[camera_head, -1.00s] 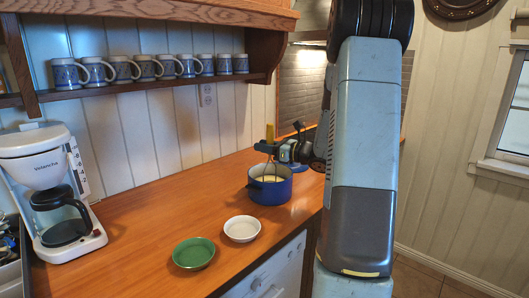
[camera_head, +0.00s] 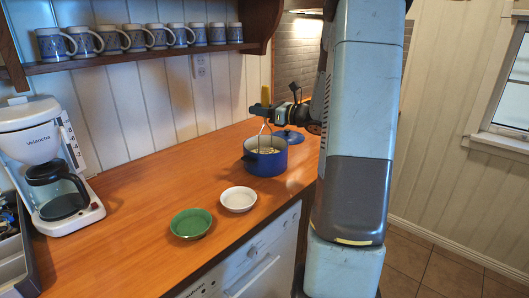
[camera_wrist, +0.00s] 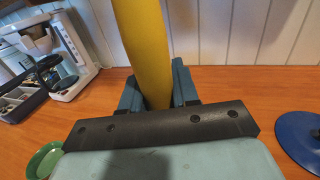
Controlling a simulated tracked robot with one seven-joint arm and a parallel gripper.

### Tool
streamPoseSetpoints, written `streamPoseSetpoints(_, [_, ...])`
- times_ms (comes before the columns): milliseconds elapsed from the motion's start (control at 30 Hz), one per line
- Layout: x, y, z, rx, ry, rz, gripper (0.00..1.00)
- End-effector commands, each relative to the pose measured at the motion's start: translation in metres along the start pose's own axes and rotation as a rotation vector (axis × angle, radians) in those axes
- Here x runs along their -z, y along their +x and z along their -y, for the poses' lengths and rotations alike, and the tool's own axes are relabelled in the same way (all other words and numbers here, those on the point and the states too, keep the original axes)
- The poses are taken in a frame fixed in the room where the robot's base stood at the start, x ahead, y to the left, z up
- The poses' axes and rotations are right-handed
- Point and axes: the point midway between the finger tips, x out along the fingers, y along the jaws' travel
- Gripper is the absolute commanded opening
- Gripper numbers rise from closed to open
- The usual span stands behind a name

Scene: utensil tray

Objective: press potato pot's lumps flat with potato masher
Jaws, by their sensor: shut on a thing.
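The blue potato pot (camera_head: 265,164) stands on the wooden counter, with pale lumps (camera_head: 268,150) showing inside its rim. The potato masher (camera_head: 266,96) is upright over the pot, its yellow handle up and its wire legs reaching down inside the rim. Whether its head touches the lumps I cannot tell. My gripper (camera_head: 268,110) is shut on the masher's handle, above the pot. In the wrist view the yellow handle (camera_wrist: 143,45) stands between my gripper's fingers (camera_wrist: 159,92). The pot and masher head are hidden there.
A blue lid (camera_head: 291,136) lies behind the pot, near my gripper. A white bowl (camera_head: 238,199) and a green bowl (camera_head: 191,223) stand in front left. A coffee maker (camera_head: 48,165) is far left. Mugs (camera_head: 150,38) line a shelf above. The counter's middle left is clear.

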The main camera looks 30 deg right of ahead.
Motion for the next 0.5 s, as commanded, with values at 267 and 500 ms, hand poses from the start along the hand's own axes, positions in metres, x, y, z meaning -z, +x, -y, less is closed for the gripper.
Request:
streamPoseSetpoints(267, [-0.024, 0.000, 0.000, 0.001, -0.003, 0.000, 0.00])
streamPoseSetpoints(500, [-0.039, 0.000, 0.000, 0.001, -0.002, 0.000, 0.00])
